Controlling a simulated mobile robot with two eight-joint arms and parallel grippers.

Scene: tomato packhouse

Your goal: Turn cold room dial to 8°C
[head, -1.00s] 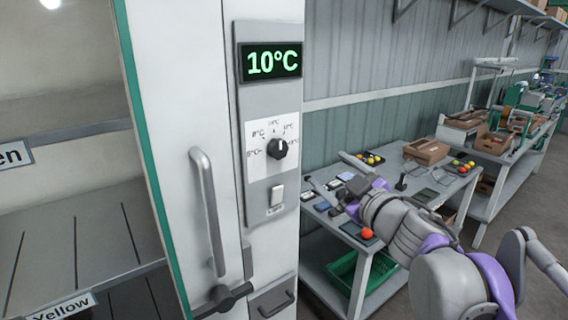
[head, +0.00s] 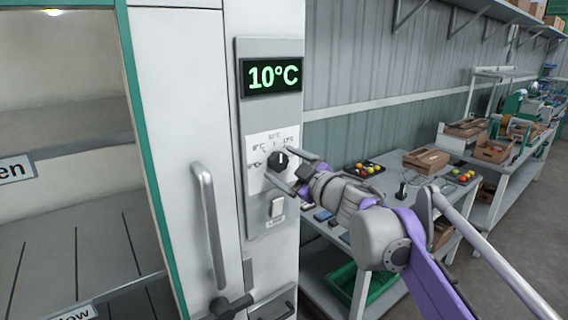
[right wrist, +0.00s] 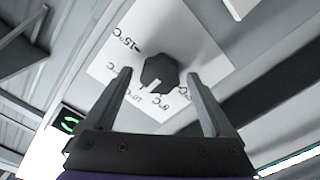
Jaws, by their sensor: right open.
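In the right wrist view the dial (right wrist: 158,72) sits between the two spread fingers (right wrist: 159,76), with a gap visible on each side. Whether the fingertips reach its depth is unclear. My left gripper is out of view.
A light switch (head: 277,207) is just below the dial. A vertical door handle (head: 209,225) stands to the left. A grey bench (head: 390,185) with trays of tomatoes and boxes is behind my right arm. A green crate (head: 345,282) sits under it.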

